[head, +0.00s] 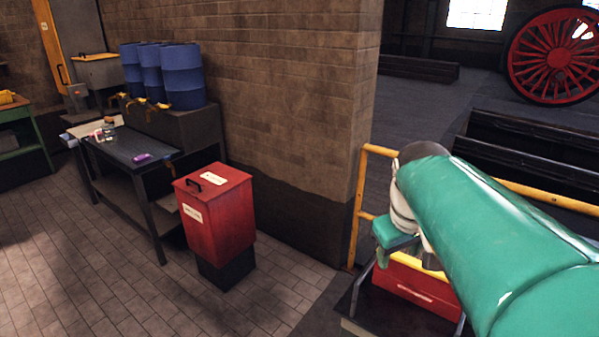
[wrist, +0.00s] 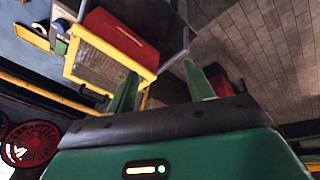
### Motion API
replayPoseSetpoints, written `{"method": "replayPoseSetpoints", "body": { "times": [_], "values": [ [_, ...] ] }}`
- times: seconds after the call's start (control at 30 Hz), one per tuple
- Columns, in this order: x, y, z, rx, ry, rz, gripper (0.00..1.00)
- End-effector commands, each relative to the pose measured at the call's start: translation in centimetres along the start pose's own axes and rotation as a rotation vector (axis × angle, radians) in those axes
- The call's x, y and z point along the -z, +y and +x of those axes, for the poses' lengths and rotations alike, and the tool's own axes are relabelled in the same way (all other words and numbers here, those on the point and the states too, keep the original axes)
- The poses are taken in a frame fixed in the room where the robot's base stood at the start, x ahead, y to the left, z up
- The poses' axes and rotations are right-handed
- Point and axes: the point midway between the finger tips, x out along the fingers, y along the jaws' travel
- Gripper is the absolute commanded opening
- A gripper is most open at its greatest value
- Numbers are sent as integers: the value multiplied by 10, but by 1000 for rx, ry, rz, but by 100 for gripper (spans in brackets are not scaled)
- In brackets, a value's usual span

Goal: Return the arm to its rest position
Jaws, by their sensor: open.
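My green arm reaches in from the right of the head view, and part of my gripper (head: 390,243) shows at its far end, in front of a red box. In the wrist view my gripper (wrist: 160,88) shows two green fingers spread wide apart, with nothing between them. The picture there is tilted. Beyond the fingers are a yellow-framed mesh panel (wrist: 97,66) and a red box (wrist: 122,35) on a dark surface. I cannot tell how far the fingers are from them.
A red lidded bin (head: 217,220) stands on the tiled floor. Behind it are a dark bench (head: 130,150) and blue drums (head: 184,78). A brick wall (head: 290,90) ends beside a yellow rail (head: 358,215). A red wheel (head: 555,58) stands far right. Floor at left is clear.

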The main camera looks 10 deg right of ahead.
Motion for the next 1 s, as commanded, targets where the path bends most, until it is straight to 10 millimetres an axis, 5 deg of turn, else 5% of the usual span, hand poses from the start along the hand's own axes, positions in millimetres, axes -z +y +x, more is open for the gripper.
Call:
{"method": "replayPoseSetpoints", "body": {
  "times": [0.17, 0.5, 1.0],
  "values": [
    [-8, -25, -4, 4, 39, 11, 52],
    [-63, -122, -3, 103, 220, 113, 52],
    [-75, -136, 2, 137, 248, 145, 52]
  ]
}}
